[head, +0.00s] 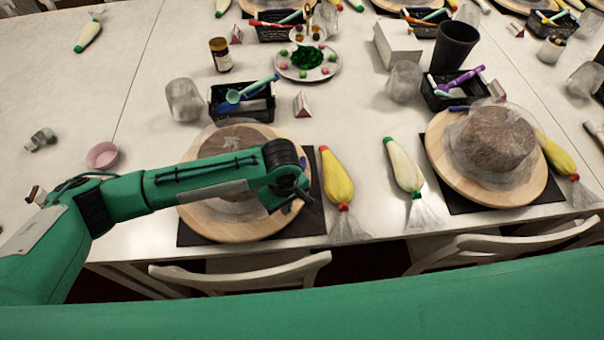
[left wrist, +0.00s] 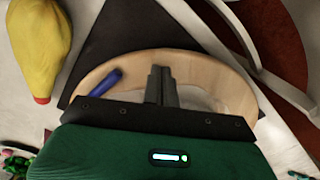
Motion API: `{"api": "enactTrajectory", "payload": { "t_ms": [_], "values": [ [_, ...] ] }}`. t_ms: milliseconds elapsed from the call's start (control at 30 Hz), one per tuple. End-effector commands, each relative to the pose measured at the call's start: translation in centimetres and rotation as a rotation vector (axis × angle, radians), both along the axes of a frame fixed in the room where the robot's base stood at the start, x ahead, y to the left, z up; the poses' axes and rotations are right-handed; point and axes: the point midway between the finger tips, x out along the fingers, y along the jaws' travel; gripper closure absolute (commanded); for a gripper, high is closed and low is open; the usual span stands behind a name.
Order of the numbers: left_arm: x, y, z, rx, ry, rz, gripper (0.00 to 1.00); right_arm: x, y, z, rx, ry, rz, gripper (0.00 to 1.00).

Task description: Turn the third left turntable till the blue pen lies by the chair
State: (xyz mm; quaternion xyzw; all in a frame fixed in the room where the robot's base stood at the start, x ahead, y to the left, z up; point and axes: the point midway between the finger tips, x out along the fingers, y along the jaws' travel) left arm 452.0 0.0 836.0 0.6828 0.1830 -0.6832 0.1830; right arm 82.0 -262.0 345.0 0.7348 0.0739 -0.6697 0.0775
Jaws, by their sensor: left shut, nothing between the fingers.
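The left of the two near turntables (head: 207,222) is a round wooden board on a black mat, with a brown cake under clear wrap on it. My green left arm covers part of both. The blue pen (left wrist: 103,87) lies on the board's rim in the left wrist view, just left of my left gripper (left wrist: 160,72). In the head view only a small blue bit shows beside the gripper (head: 303,198). The gripper is shut and empty, pointing down at the rim; contact cannot be told. A white chair (head: 240,273) stands at the table's near edge. My right gripper is not in view.
A yellow piping bag (head: 337,178) lies just right of the mat, with a pale green-tipped bag (head: 403,167) beyond. A second turntable (head: 450,172) with a cake stands at right. A black tool bin (head: 241,103) and glass (head: 184,99) stand behind.

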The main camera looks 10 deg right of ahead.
Motion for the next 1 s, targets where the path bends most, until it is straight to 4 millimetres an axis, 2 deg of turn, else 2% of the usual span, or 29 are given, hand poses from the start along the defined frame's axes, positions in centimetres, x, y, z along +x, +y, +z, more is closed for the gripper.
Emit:
{"api": "enactTrajectory", "payload": {
  "t_ms": [267,367,500,700,1000],
  "values": [
    [0.0,0.0,-0.8,0.0,-0.001,0.0,1.0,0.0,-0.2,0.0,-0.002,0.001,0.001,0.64],
    [-0.4,0.6,-0.5,0.001,0.002,0.001,1.0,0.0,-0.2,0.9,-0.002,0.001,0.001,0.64],
    [-1.5,2.3,-0.2,0.004,0.006,0.004,1.0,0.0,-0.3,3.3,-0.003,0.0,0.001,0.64],
    [-2.9,4.6,-0.3,0.002,0.005,0.003,1.0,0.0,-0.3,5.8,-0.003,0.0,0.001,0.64],
    [-3.3,5.3,-0.9,0.0,-0.001,0.0,1.0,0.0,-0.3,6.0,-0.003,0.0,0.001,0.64]
  ]
}}
